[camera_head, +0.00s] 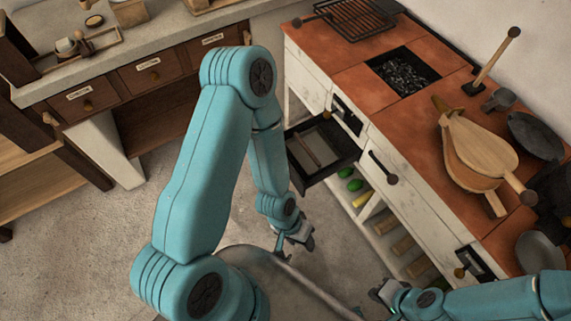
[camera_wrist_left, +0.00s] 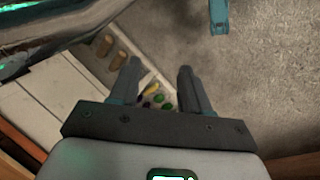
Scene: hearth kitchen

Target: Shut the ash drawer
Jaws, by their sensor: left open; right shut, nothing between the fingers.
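The ash drawer (camera_head: 345,160) is a dark, open-topped box that stands pulled out from the white front of the hearth unit, in the middle of the head view. Its inside looks grey, with a thin brownish bar across it. My left gripper (camera_head: 296,240) is below and in front of the drawer, apart from it. In the left wrist view my left gripper (camera_wrist_left: 158,67) is open with nothing between its fingers; I cannot make out the drawer there. My right gripper (camera_head: 386,294) is shut and empty, low at the right, apart from the drawer.
Below the drawer, an open shelf (camera_head: 385,222) holds green and yellow vegetables and brown rolls; it also shows in the wrist view (camera_wrist_left: 105,22). The terracotta worktop (camera_head: 400,125) carries bellows (camera_head: 475,155) and pans. A labelled drawer cabinet (camera_head: 150,72) stands at left. Floor between is clear.

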